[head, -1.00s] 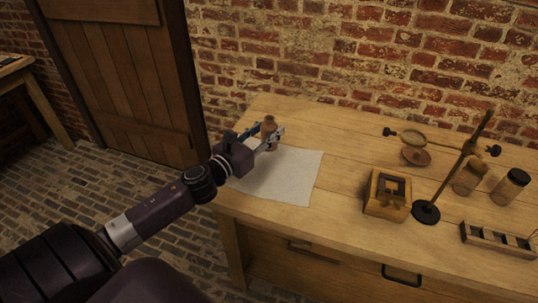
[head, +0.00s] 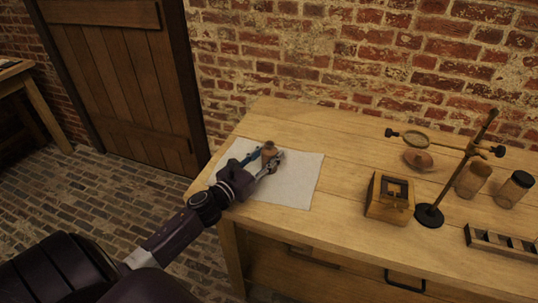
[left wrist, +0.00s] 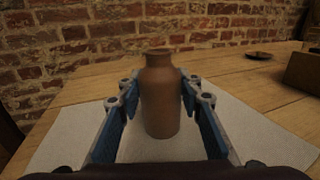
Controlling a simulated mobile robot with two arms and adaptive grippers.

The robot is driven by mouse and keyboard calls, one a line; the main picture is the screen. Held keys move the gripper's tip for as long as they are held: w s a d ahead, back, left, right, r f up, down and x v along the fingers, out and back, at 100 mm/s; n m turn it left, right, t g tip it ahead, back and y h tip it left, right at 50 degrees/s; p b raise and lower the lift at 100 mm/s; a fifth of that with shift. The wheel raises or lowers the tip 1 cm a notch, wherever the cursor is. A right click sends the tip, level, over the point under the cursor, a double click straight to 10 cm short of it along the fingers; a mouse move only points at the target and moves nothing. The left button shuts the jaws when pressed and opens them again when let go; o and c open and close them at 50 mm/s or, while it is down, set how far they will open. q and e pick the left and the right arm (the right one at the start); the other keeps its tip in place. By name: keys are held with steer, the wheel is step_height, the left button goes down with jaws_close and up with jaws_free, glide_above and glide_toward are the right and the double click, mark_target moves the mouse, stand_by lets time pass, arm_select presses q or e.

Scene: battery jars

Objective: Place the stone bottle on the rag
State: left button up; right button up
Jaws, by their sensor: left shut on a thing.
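The stone bottle (left wrist: 160,98) is brown with a short neck and stands upright between the fingers of my left gripper (left wrist: 160,105). In the head view the bottle (head: 268,150) shows above the rag's far part, with my left gripper (head: 266,163) shut around it. The rag (head: 292,182) is a pale, flat cloth at the left end of the table, and it also shows in the left wrist view (left wrist: 240,135). The bottle's base appears over the rag; whether it touches cannot be told for sure. My right gripper is not in view.
A wooden box (head: 389,199), a stand with a ring lens (head: 430,213), a brown jar (head: 472,180), a dark-lidded jar (head: 514,190) and a slotted rack (head: 502,243) stand to the right. The table (head: 345,150) is clear between rag and box. A brick wall is behind.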

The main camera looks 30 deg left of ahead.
arm_select(q)
steer(key=shift+s+f+b, duration=0.2)
steer(key=shift+f+b, duration=0.25)
steer(key=shift+f, duration=0.25)
steer(key=shift+d, duration=0.1)
jaws_close()
steer(key=o, duration=1.3)
jaws_free()
steer(key=shift+w+f, duration=0.1)
steer(key=shift+f, duration=0.1)
steer(key=shift+r, duration=0.15)
steer(key=shift+r, duration=0.1)
